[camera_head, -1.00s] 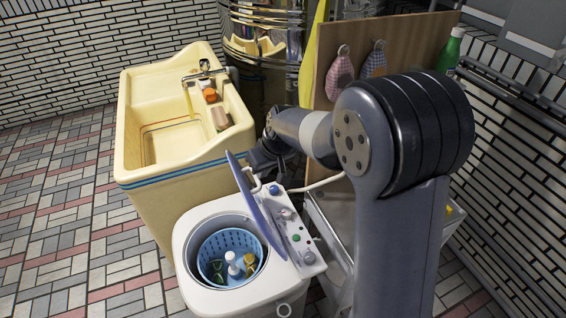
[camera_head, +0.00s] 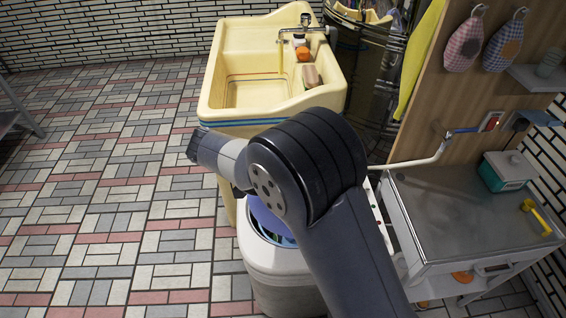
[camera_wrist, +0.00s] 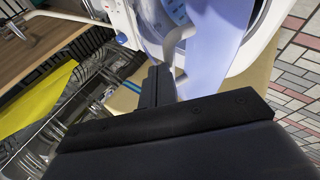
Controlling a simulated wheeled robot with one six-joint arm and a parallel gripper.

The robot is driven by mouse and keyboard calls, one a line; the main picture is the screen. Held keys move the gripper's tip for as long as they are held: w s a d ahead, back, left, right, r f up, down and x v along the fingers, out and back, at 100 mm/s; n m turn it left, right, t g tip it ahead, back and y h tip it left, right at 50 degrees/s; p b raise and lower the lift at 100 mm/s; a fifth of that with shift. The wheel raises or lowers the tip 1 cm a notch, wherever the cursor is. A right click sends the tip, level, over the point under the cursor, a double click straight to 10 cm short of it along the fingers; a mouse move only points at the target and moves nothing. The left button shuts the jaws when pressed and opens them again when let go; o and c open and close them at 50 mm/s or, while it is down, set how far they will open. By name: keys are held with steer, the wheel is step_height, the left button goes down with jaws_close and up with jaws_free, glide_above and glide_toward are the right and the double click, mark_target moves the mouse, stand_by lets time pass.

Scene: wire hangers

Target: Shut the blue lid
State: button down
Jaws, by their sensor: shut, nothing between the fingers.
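The white washing machine (camera_head: 275,275) stands behind my arm in the head view, which hides much of it. Its blue lid (camera_head: 264,216) shows only in part beside my arm, over the tub opening, with a gap that shows the inside of the tub. In the wrist view the lavender-blue lid (camera_wrist: 206,62) stands tilted off the white body, with the tub opening beyond it. My gripper (camera_wrist: 160,72) is shut and empty, its fingers close beside the lid's edge. I cannot tell whether they touch. The head view hides the fingers behind my arm.
A cream sink (camera_head: 235,110) stands behind the washer. A metal-topped counter (camera_head: 440,205) with a teal-and-white container (camera_head: 508,170) is close on the right, and a hose runs from the tap there. The tiled floor on the left is clear.

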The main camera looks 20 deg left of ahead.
steer(key=shift+s+a+f+n+t+h+b, duration=0.2)
steer(key=shift+s+a+f+h+b, duration=0.3)
steer(key=shift+a+f+b, duration=1.3)
steer(key=shift+s+a+f+n+t+h+b, duration=0.3)
steer(key=shift+f+h+b, duration=0.45)
steer(key=shift+f, duration=2.25)
steer(key=shift+s+a+f+t+h+b, duration=0.4)
steer(key=shift+a+f+b, duration=0.75)
steer(key=shift+f, duration=1.25)
steer(key=shift+s+d+f, duration=0.1)
steer(key=shift+d, duration=0.2)
